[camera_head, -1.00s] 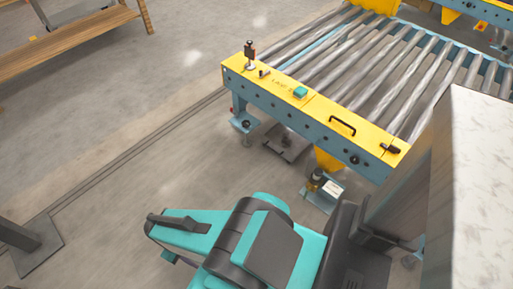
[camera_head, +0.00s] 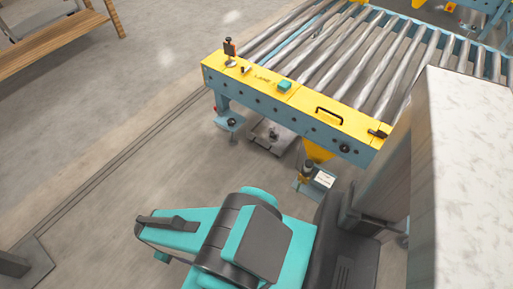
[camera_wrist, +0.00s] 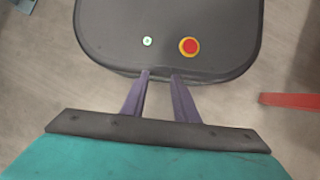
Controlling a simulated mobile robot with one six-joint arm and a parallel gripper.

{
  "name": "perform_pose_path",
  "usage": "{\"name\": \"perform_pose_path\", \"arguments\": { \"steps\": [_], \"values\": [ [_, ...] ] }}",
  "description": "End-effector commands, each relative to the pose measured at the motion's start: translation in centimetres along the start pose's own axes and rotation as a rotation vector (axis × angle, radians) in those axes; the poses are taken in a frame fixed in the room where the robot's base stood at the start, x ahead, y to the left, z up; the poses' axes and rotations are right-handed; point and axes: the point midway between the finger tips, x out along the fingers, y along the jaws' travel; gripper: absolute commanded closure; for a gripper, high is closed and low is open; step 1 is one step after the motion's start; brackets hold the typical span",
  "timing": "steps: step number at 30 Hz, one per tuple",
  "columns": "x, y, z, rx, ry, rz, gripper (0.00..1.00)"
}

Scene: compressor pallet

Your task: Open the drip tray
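A blue and yellow roller conveyor stands at the upper right of the head view, with a yellow end panel (camera_head: 262,83) on top. A black bar handle (camera_head: 343,114) sits on this panel. A flat grey plate (camera_head: 272,137) lies low beneath the conveyor's near side. I cannot tell which part is the drip tray, and no tray stands visibly pulled out. My gripper (camera_wrist: 161,76) shows in the wrist view with its two fingers apart and nothing between them, over a dark surface with a red and yellow button. It is far from the conveyor.
A wooden bench (camera_head: 60,45) stands at the upper left. A marbled white slab (camera_head: 475,160) fills the right side. A small box (camera_head: 322,180) sits low near the conveyor's foot. A red bar (camera_wrist: 290,100) shows in the wrist view. Floor left of the conveyor is clear.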

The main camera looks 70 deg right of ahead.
Motion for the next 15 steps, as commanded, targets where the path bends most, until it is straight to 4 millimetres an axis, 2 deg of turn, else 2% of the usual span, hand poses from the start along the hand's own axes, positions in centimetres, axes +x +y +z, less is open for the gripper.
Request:
{"name": "perform_pose_path", "arguments": {
  "steps": [5, 8, 15],
  "values": [
    [2.3, 3.3, -2.8, 0.05, 0.02, 0.061, 0.73],
    [3.8, 6.1, -4.7, 0.086, 0.037, 0.115, 0.73],
    [7.0, 13.8, -8.9, 0.179, 0.078, 0.265, 0.73]
  ]
}}
